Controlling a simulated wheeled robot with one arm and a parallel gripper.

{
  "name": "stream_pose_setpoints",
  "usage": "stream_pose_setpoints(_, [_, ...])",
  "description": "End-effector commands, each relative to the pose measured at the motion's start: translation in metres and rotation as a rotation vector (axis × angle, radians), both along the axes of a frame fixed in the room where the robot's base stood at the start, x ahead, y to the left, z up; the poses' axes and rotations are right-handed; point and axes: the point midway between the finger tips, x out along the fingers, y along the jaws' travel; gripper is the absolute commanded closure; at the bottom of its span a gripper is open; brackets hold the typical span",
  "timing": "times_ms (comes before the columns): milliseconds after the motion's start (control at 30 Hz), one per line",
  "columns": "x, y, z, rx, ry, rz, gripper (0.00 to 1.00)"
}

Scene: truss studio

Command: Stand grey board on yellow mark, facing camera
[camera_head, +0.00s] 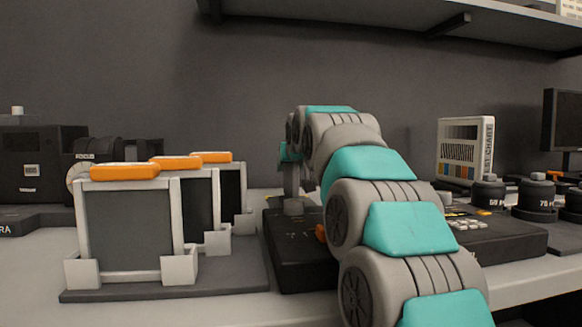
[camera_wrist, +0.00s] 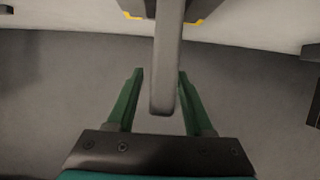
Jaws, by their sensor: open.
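In the wrist view, a narrow grey slab, seemingly the grey board's top edge (camera_wrist: 166,60), runs between my gripper's (camera_wrist: 160,92) two green fingers. The right finger is close beside it and the left finger stands apart. The fingers are open. Yellow corner marks (camera_wrist: 196,21) show at the top, beside a dark block around the slab. In the head view my gripper (camera_head: 290,170) is small behind my arm, above a little grey block (camera_head: 293,206). My arm hides most of that spot, so which way the board faces cannot be told.
Several framed panels with orange tops (camera_head: 124,172) stand on a dark base (camera_head: 160,292) at left. A black console (camera_head: 300,265) lies under my arm. A colour chart (camera_head: 465,150) and black weights (camera_head: 534,200) stand at right. A shelf (camera_head: 400,18) hangs above.

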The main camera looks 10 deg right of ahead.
Motion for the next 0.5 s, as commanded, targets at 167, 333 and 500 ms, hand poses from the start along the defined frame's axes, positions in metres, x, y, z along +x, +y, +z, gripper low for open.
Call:
stream_pose_setpoints(167, [0.0,0.0,0.005,0.0,0.0,0.0,0.48])
stream_pose_setpoints(333, [-0.013,0.0,0.009,0.0,-0.001,0.0,0.48])
stream_pose_setpoints(500, [-0.034,0.0,0.017,0.0,0.001,0.0,0.48])
